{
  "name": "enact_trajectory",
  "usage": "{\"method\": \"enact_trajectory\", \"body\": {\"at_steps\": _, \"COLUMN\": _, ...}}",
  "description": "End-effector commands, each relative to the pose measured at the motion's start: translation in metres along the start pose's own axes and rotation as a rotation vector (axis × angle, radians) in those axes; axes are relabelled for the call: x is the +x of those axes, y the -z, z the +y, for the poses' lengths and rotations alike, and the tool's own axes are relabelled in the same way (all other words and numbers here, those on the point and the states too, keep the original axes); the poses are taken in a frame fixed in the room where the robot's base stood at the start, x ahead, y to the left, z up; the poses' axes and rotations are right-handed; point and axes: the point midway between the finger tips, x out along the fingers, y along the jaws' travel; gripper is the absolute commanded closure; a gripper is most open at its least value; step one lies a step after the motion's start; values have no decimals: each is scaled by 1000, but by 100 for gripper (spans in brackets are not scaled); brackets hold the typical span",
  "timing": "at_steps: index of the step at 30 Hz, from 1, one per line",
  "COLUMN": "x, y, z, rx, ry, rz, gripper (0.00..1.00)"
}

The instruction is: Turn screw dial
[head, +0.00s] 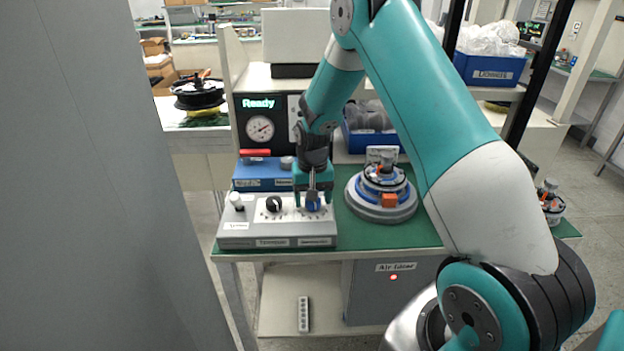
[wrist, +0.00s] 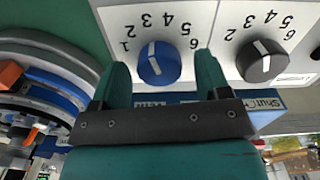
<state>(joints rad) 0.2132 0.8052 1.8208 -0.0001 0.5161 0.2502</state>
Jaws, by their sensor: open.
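A blue dial (wrist: 158,64) with a white pointer line sits on a white panel numbered 1 to 6, seen upside down in the wrist view. Its line points roughly toward the 3. The dial is also partly visible in the head view (head: 313,206). A black dial (wrist: 263,62) of the same kind is to its right in the wrist view; in the head view it is to the left (head: 273,204). My gripper (head: 313,200) is open and points down over the blue dial. In the wrist view its fingers (wrist: 162,68) appear on either side of it; contact is unclear.
The grey control box (head: 277,229) also carries a white knob (head: 237,201). Behind it stand a blue box with a red handle (head: 255,153) and a gauge under a "Ready" display (head: 258,104). A round motor fixture (head: 381,193) stands close right on the green table (head: 420,232).

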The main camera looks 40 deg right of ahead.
Motion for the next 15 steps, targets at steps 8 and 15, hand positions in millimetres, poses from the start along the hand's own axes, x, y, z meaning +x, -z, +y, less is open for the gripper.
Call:
{"method": "enact_trajectory", "body": {"at_steps": 8, "x": -53, "y": 1, "z": 0, "rx": 0, "ry": 2, "rz": 9, "gripper": 31}}
{"method": "enact_trajectory", "body": {"at_steps": 15, "x": -115, "y": 1, "z": 0, "rx": 0, "ry": 2, "rz": 8, "gripper": 31}}
